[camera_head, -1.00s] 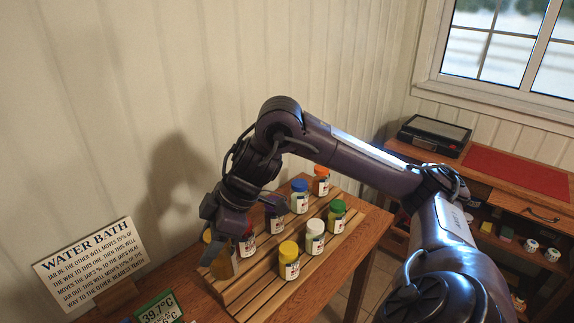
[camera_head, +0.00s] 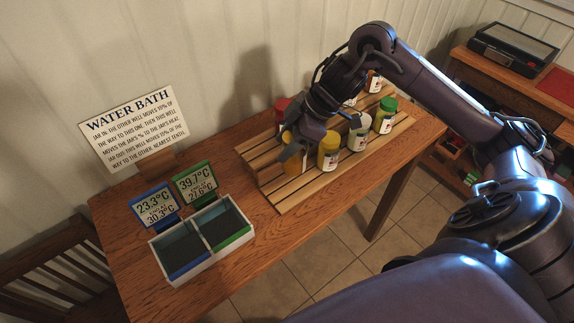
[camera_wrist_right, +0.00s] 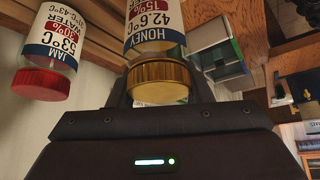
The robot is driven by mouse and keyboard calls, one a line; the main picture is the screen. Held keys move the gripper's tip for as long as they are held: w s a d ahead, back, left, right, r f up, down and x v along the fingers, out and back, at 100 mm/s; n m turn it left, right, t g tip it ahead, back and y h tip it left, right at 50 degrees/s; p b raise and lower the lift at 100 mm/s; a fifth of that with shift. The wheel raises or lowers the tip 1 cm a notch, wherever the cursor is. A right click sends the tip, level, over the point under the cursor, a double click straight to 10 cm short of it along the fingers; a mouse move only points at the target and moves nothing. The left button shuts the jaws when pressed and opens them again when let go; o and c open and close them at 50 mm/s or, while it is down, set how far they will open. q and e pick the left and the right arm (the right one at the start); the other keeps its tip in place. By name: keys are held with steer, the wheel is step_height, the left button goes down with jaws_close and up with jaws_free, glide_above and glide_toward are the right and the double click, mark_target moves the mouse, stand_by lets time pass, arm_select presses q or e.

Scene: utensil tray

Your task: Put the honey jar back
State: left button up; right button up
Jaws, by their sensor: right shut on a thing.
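The honey jar (camera_head: 293,162), amber, is at the near left end of the slatted rack (camera_head: 277,203). Whether its base touches the slats cannot be told. My right gripper (camera_head: 294,143) is over it with its fingers on the lid. In the right wrist view the honey jar (camera_wrist_right: 156,35) has a gold lid and a label reading HONEY, 15%, 42.6°C, and the fingers are shut on the lid. My left gripper is not in view.
A yellow-lidded jar (camera_head: 328,152) stands close right of the honey jar. A white-lidded jar (camera_head: 358,133), a green-lidded jar (camera_head: 385,117) and a red-lidded jar (camera_head: 282,108) are also on the rack. The two-well water bath (camera_head: 243,240) stands left, both wells without jars.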

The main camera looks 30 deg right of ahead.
mark_target(286, 164)
step_height(286, 164, down, 2)
steer(key=shift+f, duration=0.65)
step_height(286, 164, down, 4)
steer(key=shift+r+p, duration=0.15)
steer(key=shift+p, duration=0.2)
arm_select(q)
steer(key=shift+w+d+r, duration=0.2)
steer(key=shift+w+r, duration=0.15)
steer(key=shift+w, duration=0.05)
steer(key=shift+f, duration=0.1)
arm_select(e)
steer(key=shift+f, duration=0.2)
steer(key=o, duration=1.4)
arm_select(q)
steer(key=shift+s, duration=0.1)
arm_select(e)
steer(key=shift+o, duration=0.2)
